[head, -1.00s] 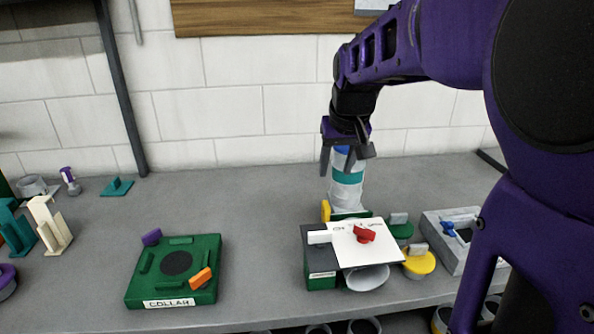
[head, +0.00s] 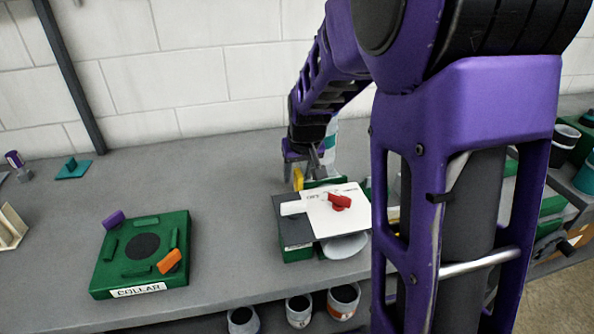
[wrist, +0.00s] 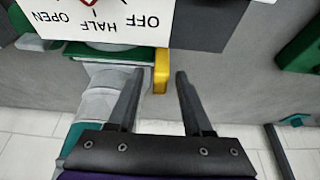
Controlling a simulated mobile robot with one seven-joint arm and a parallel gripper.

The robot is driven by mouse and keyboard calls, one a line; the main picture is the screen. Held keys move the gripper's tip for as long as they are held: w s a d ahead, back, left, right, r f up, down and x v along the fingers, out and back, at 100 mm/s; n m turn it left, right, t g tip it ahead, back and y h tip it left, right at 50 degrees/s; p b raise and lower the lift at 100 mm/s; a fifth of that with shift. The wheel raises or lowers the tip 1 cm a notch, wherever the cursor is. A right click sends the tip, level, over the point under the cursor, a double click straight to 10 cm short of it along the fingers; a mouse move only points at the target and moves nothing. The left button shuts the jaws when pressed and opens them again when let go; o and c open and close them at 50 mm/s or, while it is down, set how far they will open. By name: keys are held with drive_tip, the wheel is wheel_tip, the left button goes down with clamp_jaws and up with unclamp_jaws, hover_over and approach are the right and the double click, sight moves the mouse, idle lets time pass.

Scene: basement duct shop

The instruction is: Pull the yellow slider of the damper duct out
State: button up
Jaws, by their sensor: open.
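The damper duct is a green box (head: 296,254) with a dark top, a white card marked OFF, HALF, OPEN and a red knob (head: 339,202). Its yellow slider (head: 298,179) sticks up at the back left of the box, and it also shows in the wrist view (wrist: 161,70). My gripper (head: 303,160) is just behind and above the slider, pointing down. In the wrist view my gripper (wrist: 161,76) is open, with the slider between the fingertips or just beyond them, nearer the left finger. I cannot tell whether they touch.
A white, teal-banded duct piece (wrist: 97,105) stands close beside my left finger in the wrist view. A green COLLAR block (head: 165,255) with purple and orange tabs lies left. The bench between is clear. A wall (head: 200,90) rises behind.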

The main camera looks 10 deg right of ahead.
clamp_jaws()
drive_tip(key=shift+r, duration=0.1)
idle(1.3)
